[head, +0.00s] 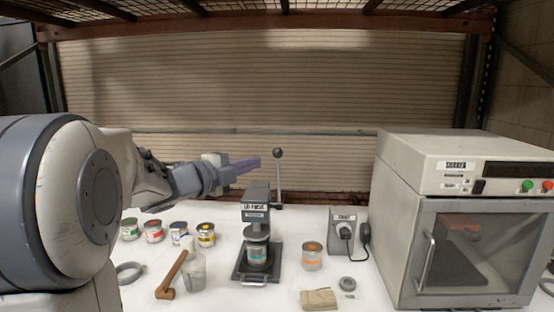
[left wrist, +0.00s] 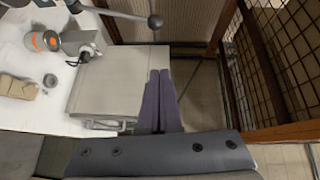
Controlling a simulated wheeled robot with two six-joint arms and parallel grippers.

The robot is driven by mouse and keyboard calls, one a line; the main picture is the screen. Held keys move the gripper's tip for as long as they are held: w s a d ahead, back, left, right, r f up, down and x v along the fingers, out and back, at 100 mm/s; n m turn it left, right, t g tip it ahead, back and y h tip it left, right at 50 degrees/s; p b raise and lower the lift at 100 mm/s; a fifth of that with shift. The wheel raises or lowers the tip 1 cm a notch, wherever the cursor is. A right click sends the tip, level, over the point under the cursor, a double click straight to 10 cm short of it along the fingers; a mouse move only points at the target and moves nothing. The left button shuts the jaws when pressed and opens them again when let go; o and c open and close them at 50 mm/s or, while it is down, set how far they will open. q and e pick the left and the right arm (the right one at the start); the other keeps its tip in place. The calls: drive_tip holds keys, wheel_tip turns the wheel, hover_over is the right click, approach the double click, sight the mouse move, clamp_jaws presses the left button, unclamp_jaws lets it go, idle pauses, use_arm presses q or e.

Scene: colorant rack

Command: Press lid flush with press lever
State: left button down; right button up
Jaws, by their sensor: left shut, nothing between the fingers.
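The lid press (head: 257,215) stands mid-table with a can (head: 257,250) under its plate. Whether the can's lid sits flush is hidden by the plate. The press lever (head: 279,175) stands upright at the press's right side, with a dark ball knob (head: 278,153) on top. My left gripper (head: 254,163) is shut and empty, with purple fingers pointing right, close to the left of the knob in the head view. The fingers show in the left wrist view (left wrist: 160,80), apart from the knob. My right gripper is out of view.
Several paint cans (head: 153,231) stand at left, near a mallet (head: 171,275) and a clear cup (head: 194,271). Right of the press are an orange-marked can (head: 312,256), a grey device (head: 343,232) and a folded cloth (head: 319,299). A large cabinet machine (head: 470,165) fills the right.

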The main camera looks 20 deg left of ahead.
use_arm(q)
drive_tip(key=w+f+p, duration=0.1)
drive_tip(key=w+p, duration=0.5)
drive_tip(key=w, duration=0.6)
drive_tip(key=shift+w+d+f, duration=0.2)
drive_tip(key=shift+w+d, duration=0.1)
drive_tip(key=shift+w+a+r+p, duration=0.3)
drive_tip(key=shift+w+r, duration=0.2)
drive_tip(key=shift+w, duration=0.15)
drive_tip(key=shift+w+a+r+p, duration=0.15)
drive_tip(key=shift+w+r+p, duration=0.1)
drive_tip(key=shift+w+r, duration=0.3)
drive_tip(key=shift+w, duration=0.1)
drive_tip(key=shift+d+f, duration=0.1)
drive_tip(key=shift+d, duration=0.05)
